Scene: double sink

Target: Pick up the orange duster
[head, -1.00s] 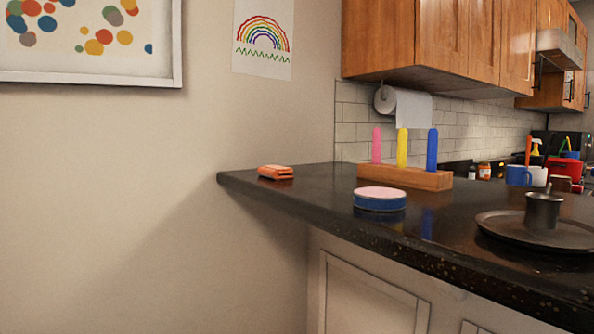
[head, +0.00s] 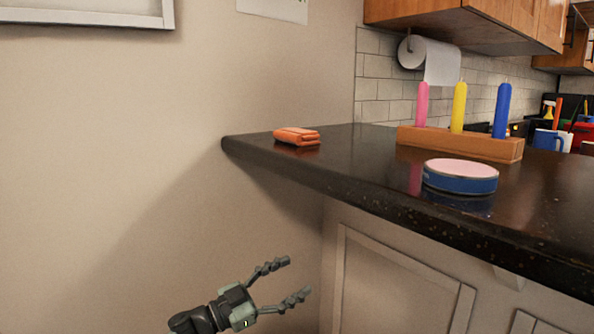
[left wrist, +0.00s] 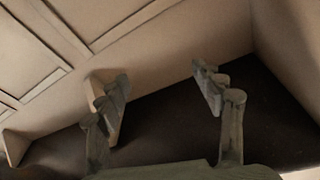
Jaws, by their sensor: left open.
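The orange duster (head: 297,136) lies flat near the left end of the dark countertop (head: 345,160) in the head view. It looks like a small folded orange block. My left gripper (head: 297,279) is open and empty, below the counter's level and in front of the wall and cabinet. A clear gap lies between it and the duster. The left wrist view shows the open fingers (left wrist: 165,105) with nothing between them and the counter's dark underside beyond. The duster does not show in that view. My right gripper is not in view.
A round blue and pink tin (head: 460,177) stands right of the duster. A wooden block (head: 460,143) with pink, yellow and blue sticks stands behind the tin. The counter's front edge (head: 420,218) overhangs the pale cabinet (head: 400,290). Counter around the duster is clear.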

